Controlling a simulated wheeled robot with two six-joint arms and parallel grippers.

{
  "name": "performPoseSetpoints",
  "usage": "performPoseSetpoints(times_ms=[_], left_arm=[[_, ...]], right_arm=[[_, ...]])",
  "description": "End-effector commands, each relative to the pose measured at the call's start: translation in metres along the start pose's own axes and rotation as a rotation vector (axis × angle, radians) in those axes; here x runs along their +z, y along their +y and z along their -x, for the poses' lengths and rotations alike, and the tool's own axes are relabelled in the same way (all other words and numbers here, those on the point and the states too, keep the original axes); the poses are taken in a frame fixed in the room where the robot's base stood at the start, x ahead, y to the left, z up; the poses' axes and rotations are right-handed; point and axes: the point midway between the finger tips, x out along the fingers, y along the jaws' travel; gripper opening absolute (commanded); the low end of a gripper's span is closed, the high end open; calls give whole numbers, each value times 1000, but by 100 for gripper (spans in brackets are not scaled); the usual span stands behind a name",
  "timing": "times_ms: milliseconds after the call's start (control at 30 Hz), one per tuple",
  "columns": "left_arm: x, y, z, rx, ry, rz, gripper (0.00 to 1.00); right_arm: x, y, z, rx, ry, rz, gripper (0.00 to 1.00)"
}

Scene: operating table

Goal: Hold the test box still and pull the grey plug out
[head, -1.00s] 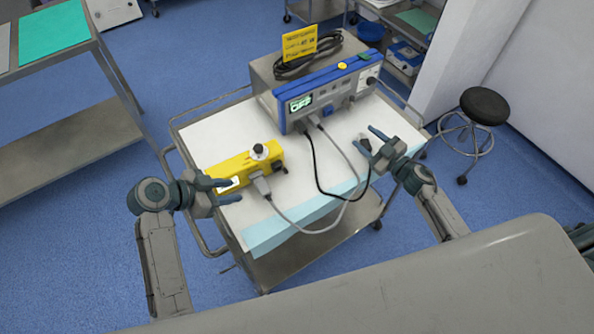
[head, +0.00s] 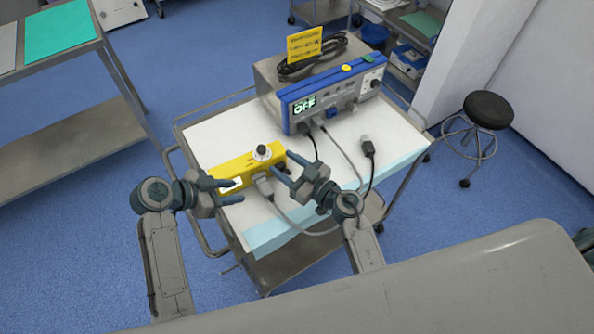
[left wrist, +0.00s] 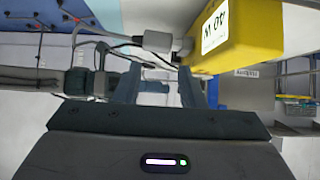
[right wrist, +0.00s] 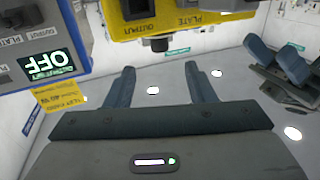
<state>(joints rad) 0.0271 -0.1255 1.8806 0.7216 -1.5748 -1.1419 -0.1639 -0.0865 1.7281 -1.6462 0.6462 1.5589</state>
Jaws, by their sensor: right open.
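The yellow test box (head: 228,172) lies on the cart's white top, with a round knob on it. The grey plug (head: 264,186) sits at the box's near side, with a grey cable. Both also show in the left wrist view, the plug (left wrist: 157,41) against the box (left wrist: 240,35). My left gripper (head: 230,191) is open and empty at the box's left end. My right gripper (head: 285,169) is open and empty by the box's right end. In the right wrist view, the box (right wrist: 195,22) is ahead of its fingers (right wrist: 162,85).
A blue-fronted unit (head: 330,98) reading OFF stands at the back of the cart, with a yellow note (head: 304,44) and coiled cable on top. A black cable ends in a loose plug (head: 368,149) on the right. The white top (head: 395,140) is clear there.

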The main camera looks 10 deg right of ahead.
Motion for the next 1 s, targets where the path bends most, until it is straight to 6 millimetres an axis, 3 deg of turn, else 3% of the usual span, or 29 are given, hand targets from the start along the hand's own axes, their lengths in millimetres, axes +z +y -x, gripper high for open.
performPoseSetpoints(times_ms=[100,333,767,800,1000], left_arm=[[0,0,0,0,0,0,36],[0,0,0,0,0,0,36],[0,0,0,0,0,0,36],[0,0,0,0,0,0,36],[0,0,0,0,0,0,36]], right_arm=[[-1,0,-24,0,3,-2,49],[0,0,-57,-1,1,-1,49],[0,0,-68,0,0,0,49],[0,0,-68,0,0,0,47],[0,0,-68,0,0,0,8]])
